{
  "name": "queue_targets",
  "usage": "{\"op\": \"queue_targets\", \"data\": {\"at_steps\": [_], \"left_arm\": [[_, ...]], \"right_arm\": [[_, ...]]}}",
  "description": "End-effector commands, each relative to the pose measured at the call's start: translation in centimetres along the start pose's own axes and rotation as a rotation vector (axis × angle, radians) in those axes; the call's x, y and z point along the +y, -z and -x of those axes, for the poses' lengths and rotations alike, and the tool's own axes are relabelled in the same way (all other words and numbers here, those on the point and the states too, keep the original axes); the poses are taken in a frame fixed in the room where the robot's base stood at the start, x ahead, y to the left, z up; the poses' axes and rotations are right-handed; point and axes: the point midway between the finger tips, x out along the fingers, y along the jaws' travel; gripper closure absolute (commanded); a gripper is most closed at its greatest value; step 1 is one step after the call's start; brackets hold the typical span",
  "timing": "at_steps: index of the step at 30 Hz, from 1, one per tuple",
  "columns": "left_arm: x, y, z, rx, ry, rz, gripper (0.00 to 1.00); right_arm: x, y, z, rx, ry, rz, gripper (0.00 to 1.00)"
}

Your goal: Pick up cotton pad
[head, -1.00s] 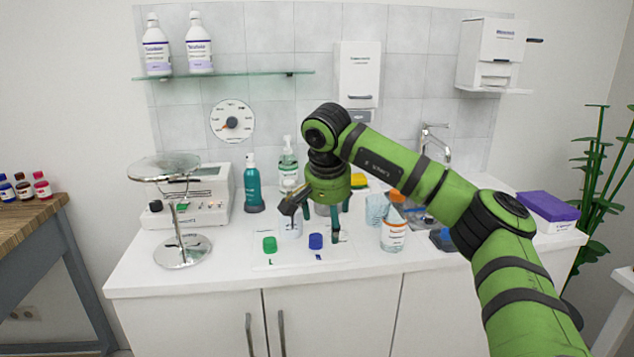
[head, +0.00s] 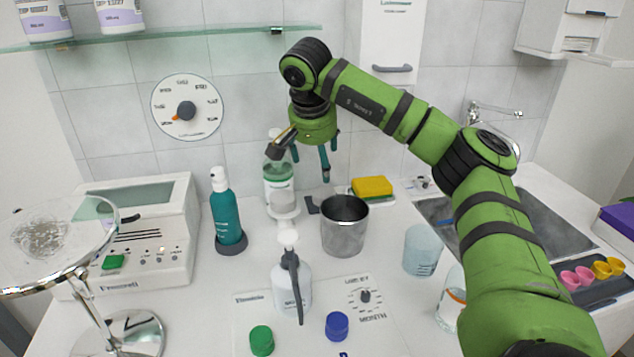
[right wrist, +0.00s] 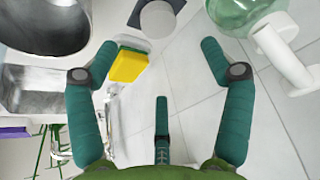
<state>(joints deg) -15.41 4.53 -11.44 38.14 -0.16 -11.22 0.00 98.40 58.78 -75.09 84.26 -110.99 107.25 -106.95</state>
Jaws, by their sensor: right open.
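I cannot pick out a cotton pad with certainty. A small white round thing (right wrist: 158,20) lies at the top of the right wrist view, beside a dark flat piece; I cannot tell whether it is the pad. My right gripper (head: 310,162) is open, with nothing between its fingers, above the back of the counter. In the right wrist view, the open fingers (right wrist: 158,48) spread wide. My left gripper is not in view.
A yellow sponge (head: 371,187) lies behind the cup. A teal pump bottle (head: 226,218), a white pump bottle (head: 292,287), a blue tumbler (head: 421,251) and green (head: 262,340) and blue (head: 337,325) caps crowd the counter. A round stand (head: 50,240) is at left, a sink (head: 515,215) at right.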

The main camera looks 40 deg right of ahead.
Motion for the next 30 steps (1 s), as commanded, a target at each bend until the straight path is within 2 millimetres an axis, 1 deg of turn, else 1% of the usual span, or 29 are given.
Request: {"op": "queue_targets", "data": {"at_steps": [2, 9, 12, 17, 20, 24, 27, 30], "left_arm": [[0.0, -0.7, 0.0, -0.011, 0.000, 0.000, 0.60], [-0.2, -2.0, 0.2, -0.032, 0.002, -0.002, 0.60], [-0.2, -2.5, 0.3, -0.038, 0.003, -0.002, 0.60], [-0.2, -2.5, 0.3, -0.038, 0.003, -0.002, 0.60], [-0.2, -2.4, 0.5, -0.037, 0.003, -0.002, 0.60], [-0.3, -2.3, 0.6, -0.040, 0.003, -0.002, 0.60], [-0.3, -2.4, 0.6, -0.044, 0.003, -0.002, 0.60], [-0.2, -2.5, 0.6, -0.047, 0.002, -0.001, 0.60]], "right_arm": [[0.1, 0.0, -0.7, -0.002, -0.003, 0.000, 0.19], [0.1, 0.0, -4.8, -0.002, -0.004, -0.002, 0.19], [0.1, 0.0, -6.0, -0.001, -0.002, -0.001, 0.19], [0.1, 0.0, -7.1, -0.001, -0.002, -0.001, 0.19], [0.2, 0.1, -8.3, -0.002, -0.004, -0.001, 0.19], [0.2, 0.2, -10.5, -0.002, -0.004, -0.001, 0.19], [0.1, 0.2, -11.5, -0.001, -0.002, 0.000, 0.19], [0.1, 0.2, -12.0, 0.000, -0.001, 0.000, 0.19]]}}
